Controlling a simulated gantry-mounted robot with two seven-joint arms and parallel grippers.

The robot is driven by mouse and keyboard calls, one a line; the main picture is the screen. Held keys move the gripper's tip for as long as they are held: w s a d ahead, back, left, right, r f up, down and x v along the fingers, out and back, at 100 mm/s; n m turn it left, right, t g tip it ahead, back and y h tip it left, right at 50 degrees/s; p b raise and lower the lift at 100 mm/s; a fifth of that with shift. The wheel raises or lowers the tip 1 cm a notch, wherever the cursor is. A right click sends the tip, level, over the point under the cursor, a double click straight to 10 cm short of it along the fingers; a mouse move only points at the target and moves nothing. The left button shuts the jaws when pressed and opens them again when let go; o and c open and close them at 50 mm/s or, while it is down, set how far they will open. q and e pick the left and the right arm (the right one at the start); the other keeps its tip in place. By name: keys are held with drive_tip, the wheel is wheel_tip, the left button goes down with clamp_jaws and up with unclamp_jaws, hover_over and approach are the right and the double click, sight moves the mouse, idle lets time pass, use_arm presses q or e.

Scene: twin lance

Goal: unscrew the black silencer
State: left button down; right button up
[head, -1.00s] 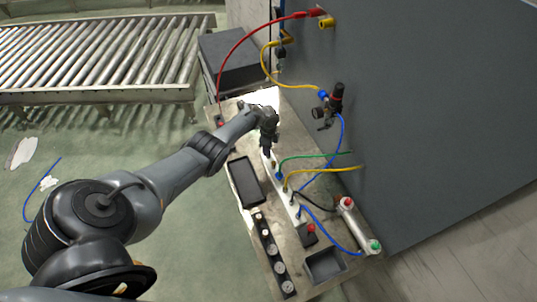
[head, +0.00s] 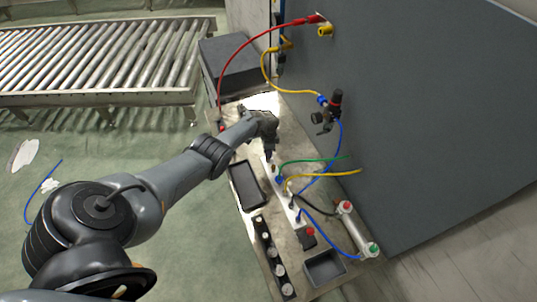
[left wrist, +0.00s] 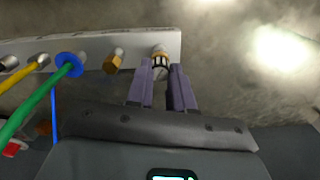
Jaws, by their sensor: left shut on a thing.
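The white manifold block (head: 283,190) lies on the bench, and it also crosses the top left of the left wrist view (left wrist: 100,45). My left gripper (left wrist: 162,80) has its two purple fingers closed around a small fitting (left wrist: 160,63) at the block's right end. The fitting shows dark and pale bands with some brass colour; I take it for the black silencer. It stands at the block, mostly hidden between the fingers. A brass hex fitting (left wrist: 113,61) sits beside it, apart from the fingers. In the head view my left gripper (head: 271,154) is at the block's far end. My right gripper is out of view.
Green (head: 305,160), yellow and blue hoses run from the block near the gripper. A black tray (head: 246,186) and a rack of small parts (head: 270,255) lie alongside. A grey panel (head: 420,120) rises on the right. A roller conveyor (head: 100,60) stands at the far left.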

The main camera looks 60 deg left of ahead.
use_arm(q)
drive_tip(key=n, duration=0.2)
drive_tip(key=n+p, duration=0.1)
drive_tip(key=n, duration=0.2)
drive_tip(key=shift+d+r+n, duration=0.15)
drive_tip(key=shift+n, duration=0.15)
drive_tip(key=n, duration=0.5)
drive_tip(key=shift+n, duration=0.4)
drive_tip(key=n, duration=0.8)
drive_tip(key=shift+n, duration=0.3)
drive_tip(key=c, duration=1.1)
unclamp_jaws()
drive_tip(key=shift+c, duration=0.2)
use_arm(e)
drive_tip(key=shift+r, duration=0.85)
